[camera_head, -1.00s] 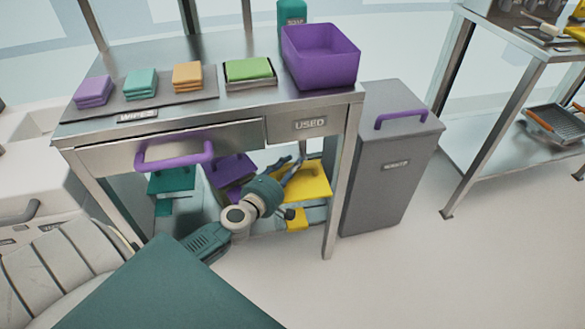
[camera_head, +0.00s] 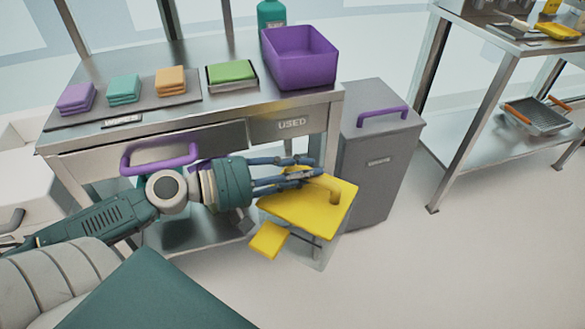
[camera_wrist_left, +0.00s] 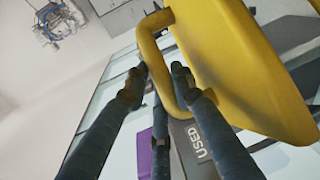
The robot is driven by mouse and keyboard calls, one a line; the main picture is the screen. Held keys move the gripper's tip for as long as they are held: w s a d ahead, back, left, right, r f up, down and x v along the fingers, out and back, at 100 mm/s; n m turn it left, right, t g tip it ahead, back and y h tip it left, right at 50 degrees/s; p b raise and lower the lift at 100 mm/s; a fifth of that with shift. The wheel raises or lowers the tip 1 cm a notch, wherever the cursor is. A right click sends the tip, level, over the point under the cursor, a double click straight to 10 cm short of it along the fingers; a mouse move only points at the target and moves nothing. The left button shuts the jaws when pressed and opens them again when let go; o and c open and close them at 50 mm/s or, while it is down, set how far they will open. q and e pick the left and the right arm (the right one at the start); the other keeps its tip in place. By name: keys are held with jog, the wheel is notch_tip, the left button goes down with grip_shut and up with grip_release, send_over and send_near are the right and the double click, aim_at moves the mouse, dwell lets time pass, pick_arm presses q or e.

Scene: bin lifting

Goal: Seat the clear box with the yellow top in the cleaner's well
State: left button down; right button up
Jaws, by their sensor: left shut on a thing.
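The clear box with the yellow top (camera_head: 300,212) is in front of the table's right leg, tilted. Its see-through body below the top is hard to make out. A yellow flap (camera_head: 269,240) shows at its lower left. My left gripper (camera_head: 316,171) is shut on the yellow handle of the top. In the left wrist view, the fingers (camera_wrist_left: 157,82) are at the handle loop, beside the yellow top (camera_wrist_left: 245,60). I cannot make out the cleaner's well in any view. My right gripper is not in view.
A steel table (camera_head: 215,98) holds folded cloths (camera_head: 124,89), a green sponge on a tray (camera_head: 231,72) and a purple bin (camera_head: 303,57). A purple-handled drawer is below. A grey bin (camera_head: 385,150) stands to the right. A rack (camera_head: 470,90) is farther right. The right floor is clear.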

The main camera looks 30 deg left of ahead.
pick_arm(q)
jog(key=s+d+r+m+g+h, duration=0.3)
jog(key=s+d+r, duration=0.2)
jog(key=s+r, duration=0.1)
jog(key=shift+s+r+m+g+h, duration=0.2)
jog(key=shift+r+m+g+h, duration=0.1)
jog(key=shift+r, duration=0.15)
jog(key=shift+f, duration=0.1)
